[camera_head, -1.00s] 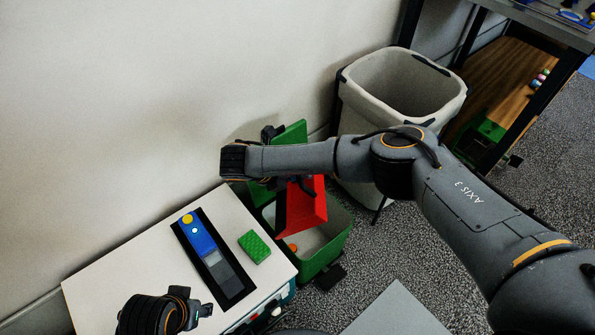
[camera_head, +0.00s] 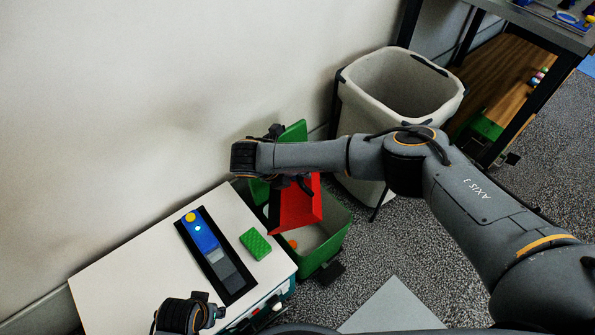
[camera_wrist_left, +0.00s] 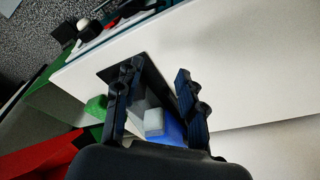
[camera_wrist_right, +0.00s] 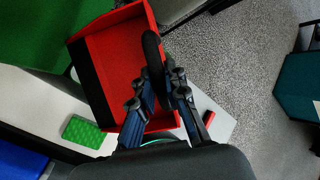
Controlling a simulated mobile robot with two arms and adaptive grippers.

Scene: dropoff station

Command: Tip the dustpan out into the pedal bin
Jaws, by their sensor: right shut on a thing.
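The red dustpan (camera_head: 298,208) hangs steeply tilted over the open green pedal bin (camera_head: 328,252), whose lid (camera_head: 294,133) stands up at the back. My right gripper (camera_head: 303,183) is above the bin. In the right wrist view its fingers (camera_wrist_right: 163,88) are shut on the dustpan's dark handle (camera_wrist_right: 153,60). The dustpan's red inside (camera_wrist_right: 118,62) looks empty there. An orange piece (camera_head: 292,243) shows inside the bin; the dustpan hides part of the inside. My left gripper (camera_head: 212,312) is over the white top's front edge; its fingers (camera_wrist_left: 155,100) are apart and empty.
The white top (camera_head: 125,265) holds a black tray (camera_head: 237,283) with blue and grey pieces and a green sponge-like block (camera_head: 255,244). A large grey-white bin (camera_head: 360,115) stands behind. A dark-framed shelf (camera_head: 530,100) is at right. Carpet at front right is mostly clear.

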